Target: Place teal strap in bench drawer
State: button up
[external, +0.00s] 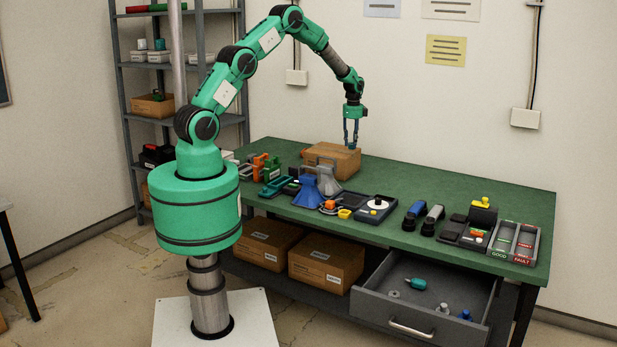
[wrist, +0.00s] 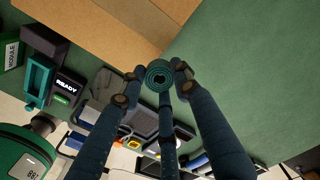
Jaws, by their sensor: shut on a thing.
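My gripper (external: 352,146) is above the green bench, in front of the cardboard box. In the wrist view its fingers (wrist: 160,78) are shut on a rolled teal strap (wrist: 160,72), seen end-on as a coil. The bench drawer (external: 402,320) is pulled open at the bench's front right. A teal-handled item (external: 415,284) and several small grey and blue pieces lie inside it, with bare floor between them.
The cardboard box (external: 333,160) stands at the back of the bench. Handsets, stands and devices line its front edge, with a sorting tray (external: 514,243) at the right end. The bench's back right surface (external: 460,190) is clear. Boxes (external: 326,262) sit below.

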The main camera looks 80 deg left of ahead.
jog(key=w+d+m, duration=0.2)
jog(key=w+d, duration=0.1)
jog(key=d, duration=1.1)
jog(key=w+d+m+b, duration=0.1)
jog(key=w+d+m, duration=0.15)
jog(key=d, duration=1.15)
jog(key=w+d+m, duration=0.2)
jog(key=w+d, duration=0.2)
jog(key=d, duration=1.1)
jog(key=s+d+m, duration=0.2)
jog(key=s+d, duration=0.3)
jog(key=d, duration=0.9)
jog(key=s+d+m+b, duration=0.15)
jog(key=s+d, duration=0.25)
jog(key=d, duration=1)
jog(key=s+d+m, duration=0.3)
jog(key=s+d, duration=0.2)
jog(key=d, duration=1)
notch_tip(320, 180, down, 20)
jog(key=shift+a, duration=0.35)
jog(key=shift+f, duration=0.1)
jog(key=shift+f, duration=2.85)
